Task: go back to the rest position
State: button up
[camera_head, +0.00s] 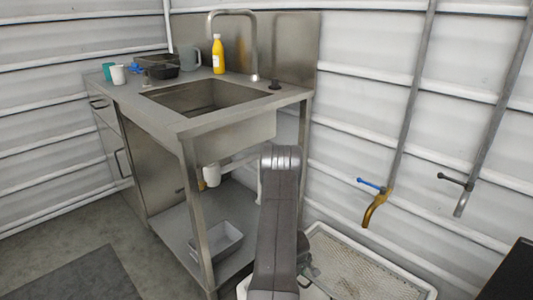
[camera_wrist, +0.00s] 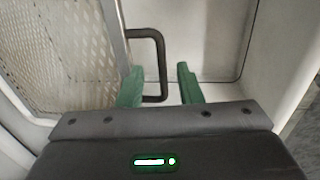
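My gripper (camera_wrist: 158,72) shows in the wrist view with its two green fingers spread apart and not closed on anything. A dark U-shaped handle (camera_wrist: 161,50) appears in the gap between the fingers, nearer the left one. I cannot tell whether a finger touches it. The handle joins the frame of a mesh panel (camera_wrist: 60,45) at the left, over a white tub (camera_wrist: 205,90).
The white tub's rim (camera_head: 425,290) and the mesh panel (camera_head: 350,268) lie right of my arm. A steel sink table (camera_head: 190,125) stands close at the left, holding a yellow bottle (camera_head: 218,55) and cups. Wall pipes with a brass tap (camera_head: 375,208) are at right. A dark surface (camera_head: 513,275) fills the lower-right corner.

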jog(key=shift+s+a+r+p, duration=0.1)
jog(key=shift+r+p, duration=0.1)
jog(key=shift+r, duration=0.65)
jog(key=shift+s+a+r+p, duration=0.1)
jog(key=shift+r+p, duration=0.05)
jog(key=shift+r, duration=0.7)
